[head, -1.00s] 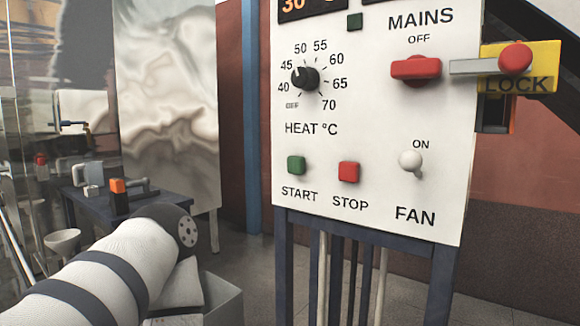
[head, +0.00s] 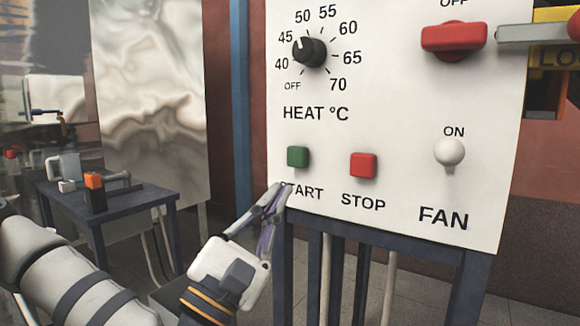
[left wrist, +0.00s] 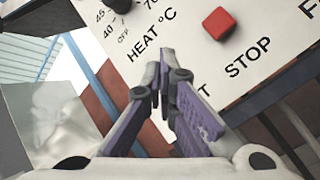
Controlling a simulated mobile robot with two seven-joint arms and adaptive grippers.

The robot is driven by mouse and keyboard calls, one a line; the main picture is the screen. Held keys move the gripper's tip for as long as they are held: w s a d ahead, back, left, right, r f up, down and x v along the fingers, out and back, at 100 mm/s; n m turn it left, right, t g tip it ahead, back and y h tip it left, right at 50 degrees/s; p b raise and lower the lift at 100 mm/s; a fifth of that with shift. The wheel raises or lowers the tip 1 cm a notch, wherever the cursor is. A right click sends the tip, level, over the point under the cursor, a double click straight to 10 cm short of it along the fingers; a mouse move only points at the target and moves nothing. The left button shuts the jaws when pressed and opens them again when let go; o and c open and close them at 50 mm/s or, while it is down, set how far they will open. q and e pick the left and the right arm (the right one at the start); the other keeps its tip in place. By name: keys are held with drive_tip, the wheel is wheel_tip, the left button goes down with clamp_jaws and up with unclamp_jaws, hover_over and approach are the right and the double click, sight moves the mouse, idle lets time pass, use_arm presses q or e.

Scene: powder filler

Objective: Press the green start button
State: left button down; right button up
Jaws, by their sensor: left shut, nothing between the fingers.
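The green start button (head: 298,156) is on the white control panel (head: 400,110), above the START label and left of the red stop button (head: 363,165). My left gripper (head: 280,190) is shut and empty. Its fingertips are below and slightly left of the green button in the head view, overlapping the START label's left end. I cannot tell whether they touch the panel. In the left wrist view, the shut fingers (left wrist: 164,75) point toward the panel, and the green button is not visible there. The red stop button (left wrist: 219,23) shows to their right. My right gripper is not in view.
The heat knob (head: 310,52) is above the green button. The red mains switch (head: 453,37) and white fan switch (head: 450,151) are further right. A dark blue table (head: 150,197) holding tools stands at the left. The panel's blue frame (head: 460,280) is below.

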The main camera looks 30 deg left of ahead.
sight(287, 163)
use_arm(q)
drive_tip(key=a+r+n+t+y, duration=0.1)
drive_tip(key=r, duration=0.1)
drive_tip(key=s+a+r+n+y, duration=0.1)
drive_tip(key=a+n, duration=0.1)
drive_tip(key=shift+s+a+r+t+y, duration=0.2)
drive_tip(key=shift+r+t+y, duration=0.1)
drive_tip(key=shift+r+t, duration=0.1)
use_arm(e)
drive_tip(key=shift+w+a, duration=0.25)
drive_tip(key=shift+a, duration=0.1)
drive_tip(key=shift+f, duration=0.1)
use_arm(q)
drive_tip(key=w+b, duration=0.3)
drive_tip(key=w, duration=0.5)
drive_tip(key=shift+w+d, duration=0.4)
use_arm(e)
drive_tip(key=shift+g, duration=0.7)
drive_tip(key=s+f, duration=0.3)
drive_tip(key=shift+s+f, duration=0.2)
use_arm(q)
drive_tip(key=shift+w, duration=0.4)
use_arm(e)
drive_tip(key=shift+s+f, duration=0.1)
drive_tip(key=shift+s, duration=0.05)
